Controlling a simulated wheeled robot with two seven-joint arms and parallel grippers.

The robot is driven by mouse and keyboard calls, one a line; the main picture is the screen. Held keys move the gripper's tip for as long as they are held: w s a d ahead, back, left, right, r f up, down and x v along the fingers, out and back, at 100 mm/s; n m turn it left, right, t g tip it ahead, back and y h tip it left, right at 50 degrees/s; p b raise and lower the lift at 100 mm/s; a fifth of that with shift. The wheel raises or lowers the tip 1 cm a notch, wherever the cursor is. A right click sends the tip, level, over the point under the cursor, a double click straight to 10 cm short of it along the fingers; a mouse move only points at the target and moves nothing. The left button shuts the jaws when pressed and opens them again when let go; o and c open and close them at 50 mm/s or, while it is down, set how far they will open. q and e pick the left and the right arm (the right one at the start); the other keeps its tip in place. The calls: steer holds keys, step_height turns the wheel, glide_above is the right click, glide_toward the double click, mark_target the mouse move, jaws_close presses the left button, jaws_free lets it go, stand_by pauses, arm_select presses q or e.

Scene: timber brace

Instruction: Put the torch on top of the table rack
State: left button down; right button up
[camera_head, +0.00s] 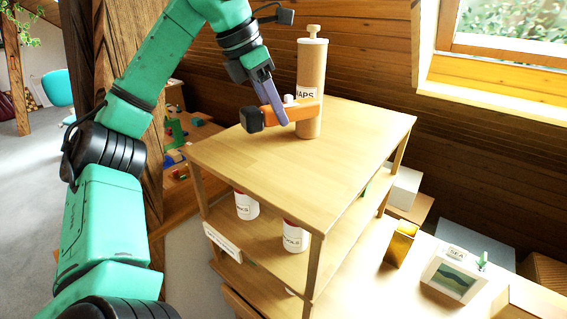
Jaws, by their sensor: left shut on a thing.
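The torch (302,110) has an orange body and a black head that points left. My left gripper (279,112) is shut on it, with a purple-grey finger across the body near the head. The torch lies roughly level over the top board of the wooden table rack (265,152), just in front of a tall wooden cylinder. I cannot tell whether it touches the board. My right gripper is not in view.
The tall wooden cylinder (313,70) with a knob and a label stands on the rack's top, close behind the torch. White jars (246,205) with red lids stand on the shelf below. The front and right of the top board are clear.

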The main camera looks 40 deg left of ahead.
arm_select(q)
glide_toward(283, 166)
steer(key=shift+w+d+f+p, duration=0.15)
steer(key=shift+w+p, duration=0.2)
steer(key=shift+w, duration=0.5)
steer(key=x, duration=0.2)
steer(key=s+p+x, duration=0.1)
steer(key=x, duration=0.2)
steer(key=shift+f, duration=0.35)
steer(key=shift+s+a, duration=0.1)
steer(key=shift+a, duration=0.1)
steer(key=shift+f, duration=0.1)
steer(key=c, duration=0.8)
jaws_free()
steer(key=o, duration=0.4)
steer(key=shift+d, duration=0.1)
